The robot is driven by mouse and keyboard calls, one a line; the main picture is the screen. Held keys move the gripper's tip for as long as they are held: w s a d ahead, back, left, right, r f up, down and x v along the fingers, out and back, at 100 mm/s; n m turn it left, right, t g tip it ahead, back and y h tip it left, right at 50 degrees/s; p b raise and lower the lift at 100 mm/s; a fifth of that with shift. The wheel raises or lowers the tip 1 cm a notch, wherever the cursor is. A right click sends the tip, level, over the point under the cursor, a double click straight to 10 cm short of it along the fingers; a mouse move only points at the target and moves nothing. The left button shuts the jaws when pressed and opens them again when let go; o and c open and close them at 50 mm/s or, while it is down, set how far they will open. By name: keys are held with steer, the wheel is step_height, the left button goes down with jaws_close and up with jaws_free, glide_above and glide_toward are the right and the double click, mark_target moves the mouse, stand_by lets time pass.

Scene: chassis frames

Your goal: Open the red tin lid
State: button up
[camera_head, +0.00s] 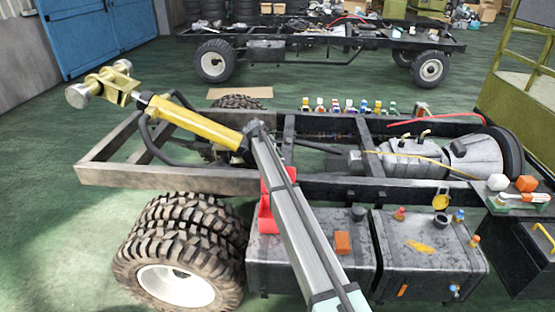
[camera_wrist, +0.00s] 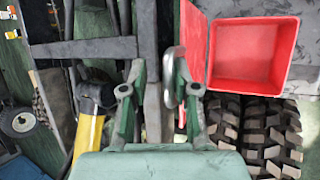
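The red tin (camera_wrist: 250,88) is at the upper right of the wrist view. Its mouth is uncovered and its red inside shows. The red lid (camera_wrist: 194,32) stands out from the tin's left side, swung away from the mouth. My gripper (camera_wrist: 161,68) is open, its two fingers apart with nothing clearly held between them. The right finger is close to the lid's lower part; I cannot tell whether they touch. In the head view, part of the red tin (camera_head: 266,212) shows behind my arm, which hides the rest and my gripper.
The tin is near the big tyre (camera_head: 190,225) and the dark tank (camera_head: 280,268) beside the chassis frame (camera_head: 130,178). A yellow cylinder (camera_head: 195,122) lies across the frame. Small bottles (camera_head: 350,106) stand along the far rail. Green floor is clear at left.

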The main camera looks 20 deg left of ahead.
stand_by(0.3)
steer(key=v, duration=1.2)
